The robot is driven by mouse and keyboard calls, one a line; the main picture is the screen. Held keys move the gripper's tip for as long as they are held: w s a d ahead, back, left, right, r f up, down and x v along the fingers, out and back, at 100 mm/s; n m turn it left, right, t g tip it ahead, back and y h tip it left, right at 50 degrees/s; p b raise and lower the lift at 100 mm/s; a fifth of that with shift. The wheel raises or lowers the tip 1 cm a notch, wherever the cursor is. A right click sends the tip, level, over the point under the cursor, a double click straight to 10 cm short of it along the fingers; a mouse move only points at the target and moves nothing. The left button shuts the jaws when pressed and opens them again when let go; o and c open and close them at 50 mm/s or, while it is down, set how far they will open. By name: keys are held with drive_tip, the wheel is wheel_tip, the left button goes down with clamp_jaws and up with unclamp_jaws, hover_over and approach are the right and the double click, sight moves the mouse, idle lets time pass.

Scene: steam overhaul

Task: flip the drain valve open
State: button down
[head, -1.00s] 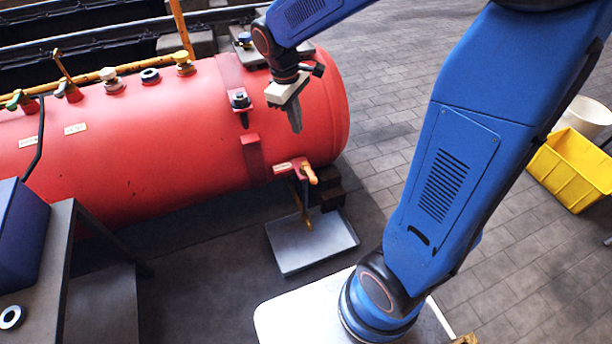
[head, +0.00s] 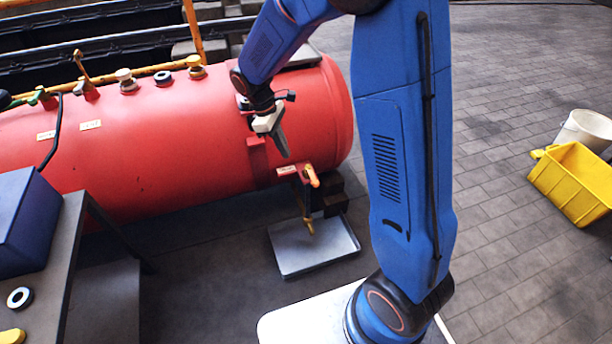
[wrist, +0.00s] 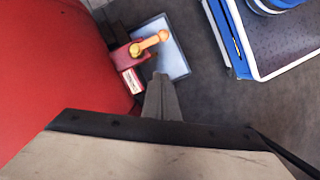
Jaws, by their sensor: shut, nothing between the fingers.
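The drain valve's orange lever (head: 312,175) sits low on the near side of the red boiler (head: 200,130), close to its right end. In the wrist view the lever (wrist: 150,43) lies across the red valve mount, beside a small label plate (wrist: 131,81). A brassy outlet pipe (head: 308,222) hangs below it over a grey drip tray (head: 290,262). My gripper (head: 285,152) is shut and empty, pointing down, above and slightly left of the lever. In the wrist view its fingertips (wrist: 160,78) are apart from the lever.
A dark table (head: 68,255) with a blue box (head: 28,222) stands at the left. A yellow crate (head: 572,188) and a white bucket (head: 585,130) stand on the floor at the right. Fittings line the boiler's top. The paved floor on the right is mostly free.

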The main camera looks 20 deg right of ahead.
approach(312, 176)
drive_tip(key=a+f, duration=0.4)
drive_tip(key=f, duration=0.1)
drive_tip(key=shift+s+d+f, duration=0.3)
drive_tip(key=shift+s+d, duration=0.5)
drive_tip(key=shift+d, duration=0.1)
drive_tip(key=shift+s+d+f, duration=0.35)
drive_tip(key=shift+s+d, duration=0.4)
drive_tip(key=shift+d, duration=0.1)
